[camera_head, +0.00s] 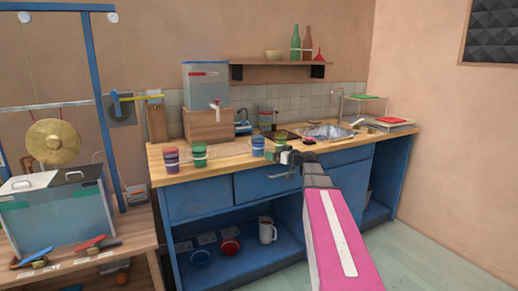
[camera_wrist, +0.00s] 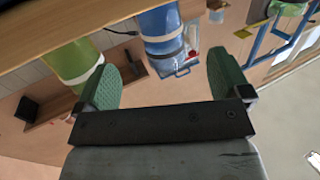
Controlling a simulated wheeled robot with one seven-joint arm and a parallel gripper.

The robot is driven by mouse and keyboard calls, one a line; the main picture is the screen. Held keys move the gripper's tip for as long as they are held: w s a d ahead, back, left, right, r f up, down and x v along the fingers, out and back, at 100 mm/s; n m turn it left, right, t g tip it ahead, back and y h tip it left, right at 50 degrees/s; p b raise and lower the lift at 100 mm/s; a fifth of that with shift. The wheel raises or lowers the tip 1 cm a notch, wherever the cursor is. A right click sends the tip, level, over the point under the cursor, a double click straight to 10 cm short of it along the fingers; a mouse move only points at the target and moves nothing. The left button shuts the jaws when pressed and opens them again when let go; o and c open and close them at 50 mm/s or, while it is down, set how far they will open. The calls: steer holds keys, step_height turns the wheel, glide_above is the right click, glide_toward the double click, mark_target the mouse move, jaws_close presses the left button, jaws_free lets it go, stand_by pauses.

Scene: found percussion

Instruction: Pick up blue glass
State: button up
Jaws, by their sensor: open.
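The blue glass (camera_head: 258,146) stands upright near the counter's front edge in the head view. In the wrist view, the blue glass (camera_wrist: 162,28) appears upside down at the top middle, beyond the gap between the fingertips. My gripper (camera_head: 288,156) is at the counter's front edge, just right of the blue glass. The wrist view shows my gripper (camera_wrist: 160,66) open and empty, with its green finger pads spread apart. A green glass (camera_wrist: 73,62) stands beside the blue one, close to one finger; it also shows in the head view (camera_head: 281,138).
A purple glass (camera_head: 171,160) and another green glass (camera_head: 199,155) stand farther left on the wooden counter (camera_head: 228,160). A wooden box with a clear tank (camera_head: 205,84) is behind them. A sink (camera_head: 325,131) lies to the right.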

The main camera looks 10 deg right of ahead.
mark_target(263, 148)
steer(key=x, duration=0.5)
steer(key=shift+w+d+r, duration=0.15)
steer(key=shift+w+r, duration=0.25)
steer(key=shift+a+x, duration=0.2)
steer(key=shift+x, duration=2.55)
steer(key=shift+s, duration=0.25)
steer(key=c, duration=1.2)
